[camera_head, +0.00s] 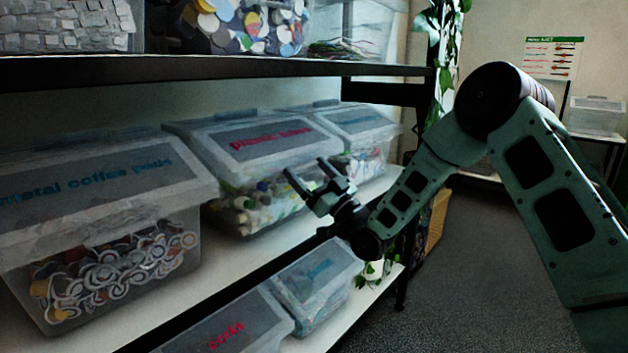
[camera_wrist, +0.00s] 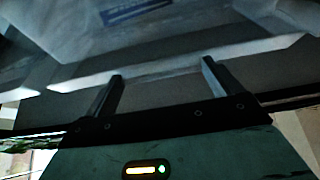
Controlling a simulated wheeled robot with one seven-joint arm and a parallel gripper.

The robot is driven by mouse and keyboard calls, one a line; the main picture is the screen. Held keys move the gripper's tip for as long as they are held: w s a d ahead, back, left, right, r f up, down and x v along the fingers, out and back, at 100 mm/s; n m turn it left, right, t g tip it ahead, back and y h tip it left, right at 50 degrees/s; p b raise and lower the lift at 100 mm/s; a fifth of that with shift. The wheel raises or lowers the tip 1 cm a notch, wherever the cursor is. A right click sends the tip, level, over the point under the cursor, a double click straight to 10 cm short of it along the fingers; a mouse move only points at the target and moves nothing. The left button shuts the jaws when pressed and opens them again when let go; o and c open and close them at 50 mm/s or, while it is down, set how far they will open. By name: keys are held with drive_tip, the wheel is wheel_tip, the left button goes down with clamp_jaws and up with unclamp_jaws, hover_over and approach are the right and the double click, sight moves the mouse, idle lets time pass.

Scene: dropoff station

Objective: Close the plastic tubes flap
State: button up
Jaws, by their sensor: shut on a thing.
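A metal coffee pods bin (camera_head: 90,220) stands to the left and a blue-labelled bin (camera_head: 370,125) to the right. More lidded bins (camera_head: 315,275) sit on the shelf below. A shelf board (camera_head: 200,68) runs above. The floor (camera_head: 470,260) at right is clear.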

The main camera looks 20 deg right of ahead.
drive_tip(key=shift+w+a+f+b, duration=0.1)
drive_tip(key=shift+w+f+b, duration=0.1)
drive_tip(key=shift+f+b, duration=0.3)
drive_tip(key=shift+w+a+f+b, duration=0.15)
drive_tip(key=shift+f+b, duration=0.2)
drive_tip(key=shift+f, duration=0.35)
drive_tip(key=o, duration=1.1)
drive_tip(key=shift+w, duration=0.15)
drive_tip(key=b+v, duration=0.1)
drive_tip(key=v, duration=1.6)
drive_tip(key=shift+s, duration=0.2)
drive_tip(key=shift+d, duration=0.1)
